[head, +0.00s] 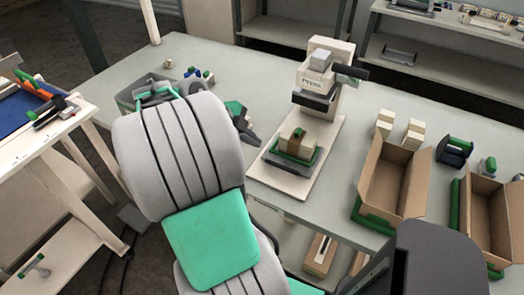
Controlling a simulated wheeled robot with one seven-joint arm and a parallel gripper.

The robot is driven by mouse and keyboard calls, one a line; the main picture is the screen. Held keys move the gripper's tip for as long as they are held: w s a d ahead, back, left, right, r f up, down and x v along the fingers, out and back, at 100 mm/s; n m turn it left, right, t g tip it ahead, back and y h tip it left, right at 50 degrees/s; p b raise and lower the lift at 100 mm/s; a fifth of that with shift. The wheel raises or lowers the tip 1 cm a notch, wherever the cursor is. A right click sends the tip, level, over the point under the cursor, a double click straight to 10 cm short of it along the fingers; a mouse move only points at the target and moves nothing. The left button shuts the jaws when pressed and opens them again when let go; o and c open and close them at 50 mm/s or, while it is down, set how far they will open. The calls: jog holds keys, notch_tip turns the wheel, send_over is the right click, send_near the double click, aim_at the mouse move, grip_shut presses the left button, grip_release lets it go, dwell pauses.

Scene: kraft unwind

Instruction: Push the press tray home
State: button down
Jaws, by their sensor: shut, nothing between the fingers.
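The press (328,72) is a cream machine with a dark head and a black lever, standing on a pale base plate (277,178) on the table. The green press tray (311,158) lies on that plate, out in front of the press head. It carries a cream block with a brown band (295,141). My gripper (256,142) is shut and empty, just left of the tray and apart from it. My arm hides part of the table.
The grey table (236,74) has two open cardboard boxes (370,188) (471,212) at the right, with several cream blocks (414,134) and a dark holder (454,151) behind them. A white side table (70,125) stands at the left. The tabletop behind my gripper is mostly clear.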

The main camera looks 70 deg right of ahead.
aim_at(277, 157)
jog(key=p+x, duration=0.1)
jog(key=x, duration=0.8)
jog(key=shift+f, duration=0.15)
